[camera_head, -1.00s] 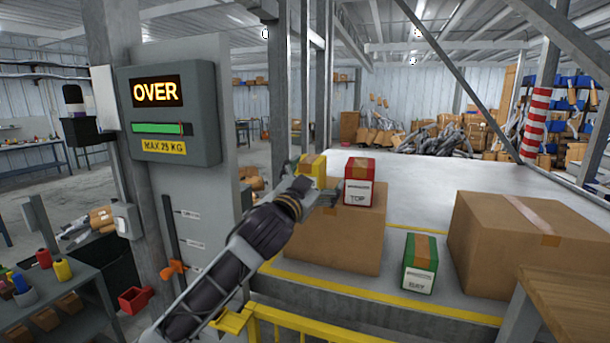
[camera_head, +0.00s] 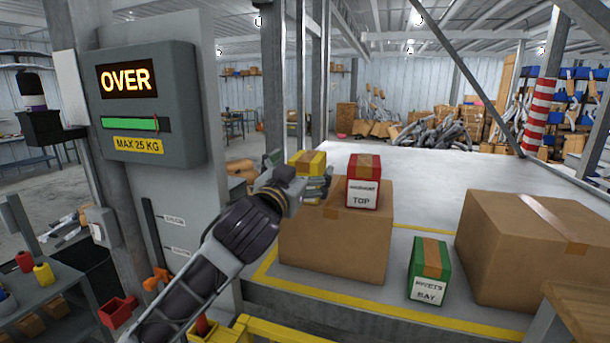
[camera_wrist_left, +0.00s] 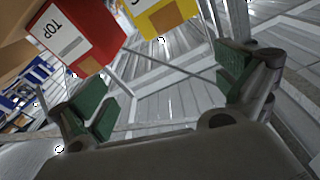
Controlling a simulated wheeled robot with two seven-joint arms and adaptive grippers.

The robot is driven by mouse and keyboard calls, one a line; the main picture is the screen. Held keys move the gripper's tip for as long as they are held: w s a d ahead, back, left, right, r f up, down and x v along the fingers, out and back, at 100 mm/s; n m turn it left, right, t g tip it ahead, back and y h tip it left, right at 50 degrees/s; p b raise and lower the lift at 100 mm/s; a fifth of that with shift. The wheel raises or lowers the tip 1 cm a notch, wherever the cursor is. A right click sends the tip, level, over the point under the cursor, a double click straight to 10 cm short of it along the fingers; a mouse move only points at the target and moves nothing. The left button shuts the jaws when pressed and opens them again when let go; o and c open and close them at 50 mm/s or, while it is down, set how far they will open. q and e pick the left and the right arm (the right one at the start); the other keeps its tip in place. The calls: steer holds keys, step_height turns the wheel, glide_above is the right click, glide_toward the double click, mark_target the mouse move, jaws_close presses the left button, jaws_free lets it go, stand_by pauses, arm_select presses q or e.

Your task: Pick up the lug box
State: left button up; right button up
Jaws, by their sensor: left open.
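A red box (camera_head: 364,180) with a white label ending in "TOP" stands on a large cardboard box (camera_head: 345,240). A yellow box (camera_head: 317,165) with a tape strip stands to its left, partly hidden by my left gripper (camera_head: 298,176). A green box (camera_head: 430,268) labelled "RIVETS BAY" stands lower, on the platform. I cannot read "lug" on any label. My left gripper is open and empty in front of the yellow box. In the left wrist view, the green-padded fingers (camera_wrist_left: 165,88) are apart, with the yellow box (camera_wrist_left: 165,18) and red box (camera_wrist_left: 75,32) beyond them. My right gripper is not seen.
A second large cardboard box (camera_head: 525,235) stands at the right of the platform (camera_head: 430,180). A grey post with a display reading "OVER" (camera_head: 126,80) stands left of my arm. A yellow rail (camera_head: 290,328) runs along the front. The platform behind the boxes is clear.

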mark_target(302, 166)
arm_select(q)
steer(key=f+n, duration=0.1)
steer(key=a+n+y, duration=0.1)
steer(key=a+f+n+y, duration=0.1)
steer(key=shift+w+a+f+n+g, duration=0.15)
steer(key=shift+w+f+n+g, duration=0.15)
steer(key=shift+f+n+g, duration=0.1)
steer(key=shift+r, duration=0.1)
steer(key=shift+p+x, duration=1)
steer(key=shift+x, duration=3.3)
